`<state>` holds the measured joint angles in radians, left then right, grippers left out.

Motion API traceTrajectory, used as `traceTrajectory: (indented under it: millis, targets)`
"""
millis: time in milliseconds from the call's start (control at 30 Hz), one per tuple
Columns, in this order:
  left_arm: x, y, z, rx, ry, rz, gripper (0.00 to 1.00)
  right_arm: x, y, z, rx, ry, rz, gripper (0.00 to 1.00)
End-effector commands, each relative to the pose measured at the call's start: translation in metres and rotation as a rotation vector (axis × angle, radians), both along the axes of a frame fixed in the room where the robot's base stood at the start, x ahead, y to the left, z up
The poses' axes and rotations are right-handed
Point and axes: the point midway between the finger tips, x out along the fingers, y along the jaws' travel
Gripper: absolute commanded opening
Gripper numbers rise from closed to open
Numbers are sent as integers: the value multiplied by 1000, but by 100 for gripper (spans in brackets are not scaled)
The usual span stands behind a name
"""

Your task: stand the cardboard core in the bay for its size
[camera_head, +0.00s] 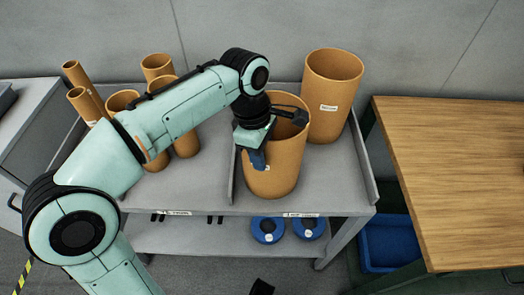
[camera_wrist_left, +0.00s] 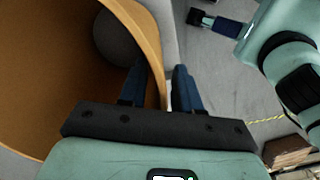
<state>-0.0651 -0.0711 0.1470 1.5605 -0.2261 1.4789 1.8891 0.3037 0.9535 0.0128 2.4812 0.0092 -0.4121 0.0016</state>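A wide orange-brown cardboard core (camera_head: 275,170) stands upright at the front of the right bay (camera_head: 318,195) of the grey shelf. It also fills the left of the left wrist view (camera_wrist_left: 60,85), its open mouth facing the camera. My left gripper (camera_head: 257,155) is at its near left rim. In the left wrist view the blue fingers (camera_wrist_left: 160,85) straddle the wall, one inside and one outside, with a narrow gap between wall and outer finger. My right gripper (camera_wrist_left: 208,20) shows small in that view, away from the core; its finger opening is unclear.
Another wide core (camera_head: 333,95) with a label stands behind. A thin divider (camera_head: 232,165) separates the left bay, where several narrower cores (camera_head: 160,68) stand partly behind my arm. Blue rolls (camera_head: 268,230) sit on the lower shelf. A wooden table (camera_head: 460,170) is at right, with a blue bin (camera_head: 388,243) beneath.

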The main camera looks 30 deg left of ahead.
Motion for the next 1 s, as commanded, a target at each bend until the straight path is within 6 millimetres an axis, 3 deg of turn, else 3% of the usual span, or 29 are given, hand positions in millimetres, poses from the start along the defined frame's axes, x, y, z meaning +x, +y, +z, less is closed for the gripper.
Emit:
traceTrajectory:
  millis: [233, 367, 800, 1000]
  targets:
    - [0, 0, 1, 0, 0, 0, 32, 0, 0, 1, 0, 0, 0, 100]
    - [0, 1, 13, -1, -2, 0, 32, -1, 0, 4, 1, 5, 2, 100]
    - [-1, 14, 102, 0, -3, -1, 32, -10, 0, 30, 8, 44, 10, 100]
    - [-2, 17, 120, 0, -1, -1, 32, -9, 0, 37, 7, 43, 10, 100]
